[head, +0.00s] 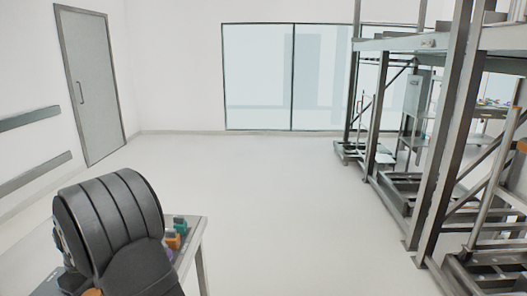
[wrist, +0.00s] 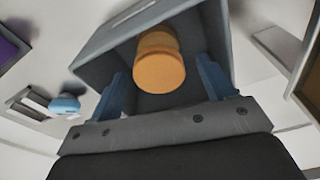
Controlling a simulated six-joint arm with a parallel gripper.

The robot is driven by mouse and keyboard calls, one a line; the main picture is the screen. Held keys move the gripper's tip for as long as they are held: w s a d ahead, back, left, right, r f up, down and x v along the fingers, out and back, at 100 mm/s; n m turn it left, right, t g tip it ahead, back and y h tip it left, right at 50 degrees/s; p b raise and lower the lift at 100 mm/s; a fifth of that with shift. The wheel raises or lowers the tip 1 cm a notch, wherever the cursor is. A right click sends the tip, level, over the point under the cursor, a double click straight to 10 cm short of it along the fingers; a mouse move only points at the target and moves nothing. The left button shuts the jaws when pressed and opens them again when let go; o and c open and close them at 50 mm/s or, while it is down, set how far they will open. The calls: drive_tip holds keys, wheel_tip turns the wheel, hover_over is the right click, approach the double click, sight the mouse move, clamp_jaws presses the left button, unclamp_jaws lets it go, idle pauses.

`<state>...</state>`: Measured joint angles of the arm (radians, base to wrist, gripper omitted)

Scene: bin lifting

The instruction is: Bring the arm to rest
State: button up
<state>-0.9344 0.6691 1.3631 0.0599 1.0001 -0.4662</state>
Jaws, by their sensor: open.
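My gripper (wrist: 162,68) shows in the wrist view with its two blue fingers spread wide apart. It is open. Beyond the fingers is a grey open bin (wrist: 92,62) with an orange rounded object (wrist: 158,72) inside it, seen in the gap between the fingers. I see no finger touching the orange object; the exact distance cannot be told. In the head view, a black ribbed part of my arm (head: 110,220) fills the lower left, and the gripper itself is hidden.
A small table (head: 203,262) with several coloured items stands behind my arm in the head view. Tall metal racks (head: 440,150) line the right side. The middle floor (head: 280,200) is clear. A door (head: 90,85) is at the left. A blue item (wrist: 65,104) lies left of the bin.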

wheel_tip(320, 180, down, 2)
drive_tip(key=r, duration=0.3)
drive_tip(key=d+r, duration=0.1)
drive_tip(key=r, duration=0.7)
drive_tip(key=shift+s+d, duration=0.15)
drive_tip(key=f, duration=0.7)
drive_tip(key=a+f, duration=0.1)
drive_tip(key=f, duration=0.3)
drive_tip(key=shift+a+f, duration=0.1)
drive_tip(key=shift+w+a, duration=0.1)
drive_tip(key=shift+w, duration=0.1)
wheel_tip(320, 180, up, 17)
drive_tip(key=s+a+n, duration=0.2)
drive_tip(key=s+a, duration=0.3)
drive_tip(key=s, duration=0.4)
drive_tip(key=s+a+n, duration=0.2)
drive_tip(key=s+a, duration=0.3)
drive_tip(key=s, duration=0.4)
drive_tip(key=s+d+f, duration=0.7)
drive_tip(key=s+d, duration=0.1)
drive_tip(key=d, duration=0.1)
